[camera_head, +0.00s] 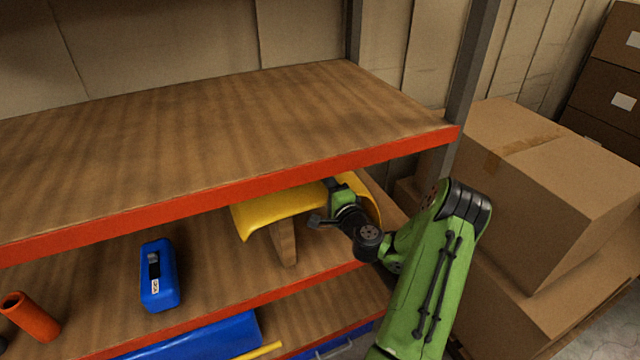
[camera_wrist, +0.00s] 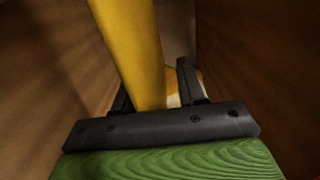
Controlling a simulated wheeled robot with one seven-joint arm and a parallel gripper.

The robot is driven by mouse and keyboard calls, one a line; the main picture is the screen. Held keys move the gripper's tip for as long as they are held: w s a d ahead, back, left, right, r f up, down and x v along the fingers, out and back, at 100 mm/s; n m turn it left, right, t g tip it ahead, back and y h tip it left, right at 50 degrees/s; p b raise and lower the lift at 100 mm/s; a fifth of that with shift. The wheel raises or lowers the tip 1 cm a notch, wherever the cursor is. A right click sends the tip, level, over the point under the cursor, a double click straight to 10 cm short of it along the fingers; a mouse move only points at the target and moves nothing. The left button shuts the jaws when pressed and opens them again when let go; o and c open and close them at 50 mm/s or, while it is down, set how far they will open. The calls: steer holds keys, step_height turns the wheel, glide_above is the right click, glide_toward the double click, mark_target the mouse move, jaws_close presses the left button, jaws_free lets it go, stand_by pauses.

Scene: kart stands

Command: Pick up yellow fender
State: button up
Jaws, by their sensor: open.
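The yellow fender (camera_head: 275,207) is a curved sheet on the shelf level under the top board, resting over a wooden stand (camera_head: 285,242). The top board hides its back part. My gripper (camera_head: 328,200) is at the right part of the fender, with the arm coming in from the lower right. In the wrist view the fender (camera_wrist: 132,45) runs down between the two dark fingers of my gripper (camera_wrist: 155,90). The fingers are apart, with a gap showing between the right finger and the fender. I cannot tell whether the left finger touches it.
The top shelf board (camera_head: 230,120) with its red edge lies close above the gripper. A blue tool (camera_head: 158,275) and an orange tube (camera_head: 30,316) are on the same level to the left. Cardboard boxes (camera_head: 545,190) stand at the right, beside the dark post (camera_head: 468,75).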

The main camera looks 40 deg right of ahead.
steer(key=shift+f, duration=0.1)
jaws_close()
stand_by(0.3)
